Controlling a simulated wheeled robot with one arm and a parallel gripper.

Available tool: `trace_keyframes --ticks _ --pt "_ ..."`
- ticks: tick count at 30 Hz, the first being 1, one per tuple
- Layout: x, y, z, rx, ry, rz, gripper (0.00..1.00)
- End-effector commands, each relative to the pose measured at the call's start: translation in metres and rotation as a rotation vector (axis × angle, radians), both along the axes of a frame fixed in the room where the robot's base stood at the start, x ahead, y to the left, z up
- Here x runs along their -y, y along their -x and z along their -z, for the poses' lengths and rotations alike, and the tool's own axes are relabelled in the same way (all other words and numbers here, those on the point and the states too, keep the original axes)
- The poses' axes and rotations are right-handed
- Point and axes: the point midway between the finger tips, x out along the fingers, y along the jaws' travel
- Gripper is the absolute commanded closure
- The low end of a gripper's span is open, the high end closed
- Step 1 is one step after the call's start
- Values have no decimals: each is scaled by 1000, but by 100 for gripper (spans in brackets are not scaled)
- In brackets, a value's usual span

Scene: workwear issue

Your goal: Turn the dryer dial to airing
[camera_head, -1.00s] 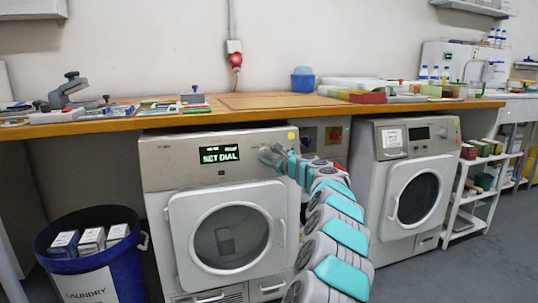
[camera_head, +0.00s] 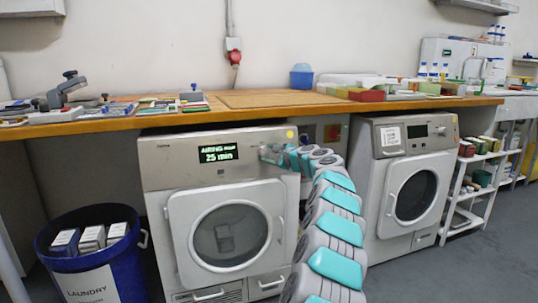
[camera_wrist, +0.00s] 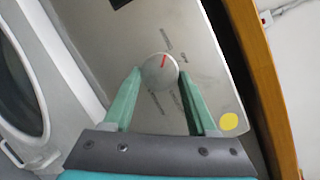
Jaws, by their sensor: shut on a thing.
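The dryer (camera_head: 230,205) stands under the wooden counter, with a round door in its front. Its display (camera_head: 218,154) reads "AIRING" on the upper line, with small text after it, and "25 min" below. The dial (camera_wrist: 159,71) is a round grey knob with a red mark near its top, and small labels too small to read surround it. My gripper (camera_wrist: 157,88) has its green fingers on either side of the dial, shut on it. In the head view my gripper (camera_head: 270,153) reaches the right end of the dryer's panel and hides the dial.
A second machine (camera_head: 410,185) stands to the right, and a blue laundry bin (camera_head: 95,250) with boxes stands to the left. The counter edge (camera_head: 130,122) runs just above the dryer. A yellow round spot (camera_wrist: 229,121) is on the panel near the dial.

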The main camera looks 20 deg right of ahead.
Motion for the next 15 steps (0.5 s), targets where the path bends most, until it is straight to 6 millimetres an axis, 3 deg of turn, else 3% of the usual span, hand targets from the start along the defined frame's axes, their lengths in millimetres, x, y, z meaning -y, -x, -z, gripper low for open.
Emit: trace_keyframes --ticks 4,5,12,15 --pt "-2 0 0 0 1 -3 98" --pt "-2 0 0 0 1 -3 41" --pt "-1 0 0 0 0 -1 14" --pt "-1 0 0 0 0 -1 12"
